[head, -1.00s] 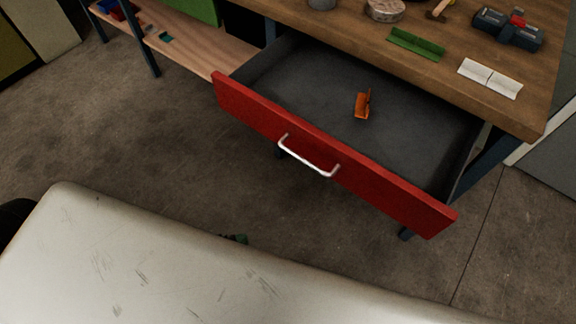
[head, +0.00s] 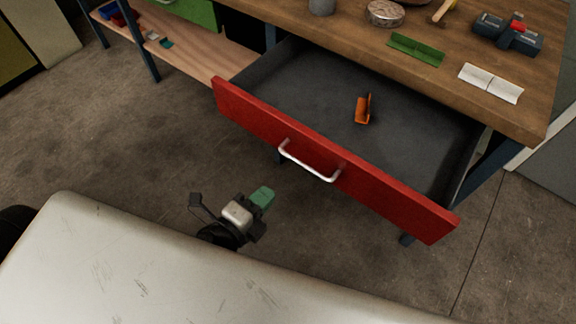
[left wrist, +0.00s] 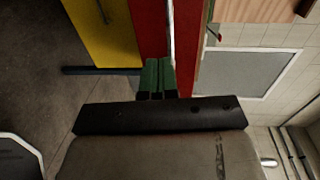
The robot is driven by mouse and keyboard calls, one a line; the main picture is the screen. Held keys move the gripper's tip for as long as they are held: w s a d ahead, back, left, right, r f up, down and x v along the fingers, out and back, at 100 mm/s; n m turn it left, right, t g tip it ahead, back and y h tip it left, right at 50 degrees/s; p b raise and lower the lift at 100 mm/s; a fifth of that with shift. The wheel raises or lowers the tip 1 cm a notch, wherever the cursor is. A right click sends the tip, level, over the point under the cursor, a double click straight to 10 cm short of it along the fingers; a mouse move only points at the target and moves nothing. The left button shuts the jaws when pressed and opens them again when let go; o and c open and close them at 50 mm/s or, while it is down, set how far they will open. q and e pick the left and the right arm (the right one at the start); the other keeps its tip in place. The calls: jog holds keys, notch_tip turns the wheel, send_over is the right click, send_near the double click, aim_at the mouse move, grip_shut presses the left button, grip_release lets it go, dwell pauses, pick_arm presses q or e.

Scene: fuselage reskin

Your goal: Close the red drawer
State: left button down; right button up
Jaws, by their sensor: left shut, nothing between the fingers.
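The red drawer (head: 390,202) is pulled out from under the workbench, with its grey inside showing. Its silver handle (head: 308,163) runs across the middle of the red front. A small orange bracket-like piece (head: 363,110) lies inside. My left gripper (head: 263,197) has green fingertips and is shut and empty. In the head view it is in front of the drawer, below and left of the handle, apart from it. In the left wrist view the shut fingers (left wrist: 158,76) point towards the red drawer front (left wrist: 185,45). My right gripper is out of view.
The wooden bench top (head: 440,75) holds a green bracket (head: 416,49), a white piece (head: 490,83), a dark blue tool (head: 508,32) and a round tin (head: 384,13). A low wooden shelf (head: 190,55) is at left. The floor before the drawer is clear.

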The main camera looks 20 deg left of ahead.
pick_arm(q)
jog(key=r+p+x, duration=0.1)
jog(key=x, duration=0.7)
jog(key=shift+w, duration=0.15)
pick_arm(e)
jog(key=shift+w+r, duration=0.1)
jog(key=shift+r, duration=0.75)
pick_arm(q)
jog(key=shift+d, duration=0.1)
